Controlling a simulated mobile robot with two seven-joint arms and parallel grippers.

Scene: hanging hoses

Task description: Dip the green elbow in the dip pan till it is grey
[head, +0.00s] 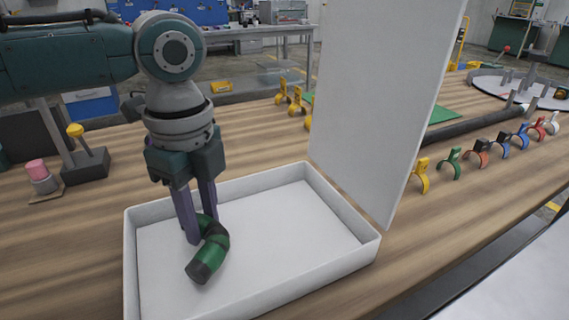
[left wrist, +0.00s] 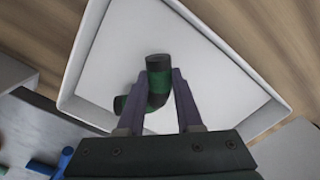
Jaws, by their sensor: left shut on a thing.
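The green elbow (head: 213,248) is a short bent pipe with dark grey ends and a green middle. My left gripper (head: 203,226) points down and is shut on the elbow, inside the outline of the white dip pan (head: 300,215). I cannot tell whether the elbow touches the pan floor. In the left wrist view the elbow (left wrist: 159,82) sits between the two fingers (left wrist: 160,108), over the pan (left wrist: 110,62). Part of the elbow is hidden behind the fingers. My right gripper is not in view.
A tall white panel (head: 375,90) stands at the pan's right rear edge. Several coloured clips (head: 452,163) line the wooden table at the right, beside a dark hose (head: 465,128). A dark stand with a yellow knob (head: 80,160) and a pink-topped piece (head: 40,175) stand at the left.

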